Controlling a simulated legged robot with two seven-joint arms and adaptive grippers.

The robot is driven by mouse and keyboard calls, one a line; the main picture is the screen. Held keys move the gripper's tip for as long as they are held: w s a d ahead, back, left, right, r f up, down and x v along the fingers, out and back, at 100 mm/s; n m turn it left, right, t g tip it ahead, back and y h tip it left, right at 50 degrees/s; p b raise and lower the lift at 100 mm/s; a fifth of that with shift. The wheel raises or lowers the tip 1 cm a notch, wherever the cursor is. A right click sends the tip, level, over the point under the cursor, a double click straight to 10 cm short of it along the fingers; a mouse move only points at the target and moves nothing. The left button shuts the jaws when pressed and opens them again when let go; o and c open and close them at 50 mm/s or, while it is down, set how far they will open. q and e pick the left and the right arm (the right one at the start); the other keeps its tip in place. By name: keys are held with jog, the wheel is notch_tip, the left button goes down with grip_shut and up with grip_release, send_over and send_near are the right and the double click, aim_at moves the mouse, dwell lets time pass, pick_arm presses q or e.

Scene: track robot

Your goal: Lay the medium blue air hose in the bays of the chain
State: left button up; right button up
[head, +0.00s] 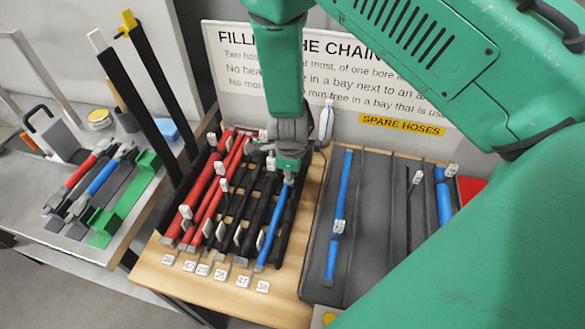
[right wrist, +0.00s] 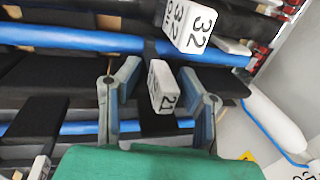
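The chain (head: 283,222) lies on a wooden table, its bays holding red hoses (head: 203,190), dark dividers and a blue hose (head: 274,228) near the right side. My right gripper (head: 288,172) points down over the far end of that blue hose. In the right wrist view its two fingers (right wrist: 158,95) stand apart, with a white tag "21" (right wrist: 166,88) between them. A blue hose (right wrist: 85,40) runs across beyond the fingers near a tag "32" (right wrist: 188,22); a thinner blue length (right wrist: 80,128) passes nearer the palm. I cannot tell which is medium. My left gripper is not in view.
A grey spare-hose tray (head: 375,215) to the right holds a blue hose (head: 338,215), a thin dark hose (head: 413,205) and another blue hose (head: 443,195). A sign (head: 350,85) stands behind. Tools lie on the left bench (head: 130,215).

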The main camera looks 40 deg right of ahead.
jog(key=shift+s+a+r, duration=0.1)
jog(key=shift+s+a, duration=0.1)
jog(key=shift+a, duration=0.2)
jog(key=shift+r, duration=0.15)
jog(key=w+v, duration=0.1)
jog(key=v, duration=0.6)
jog(key=shift+s+a, duration=0.3)
jog(key=shift+s, duration=0.1)
jog(key=shift+d, duration=0.3)
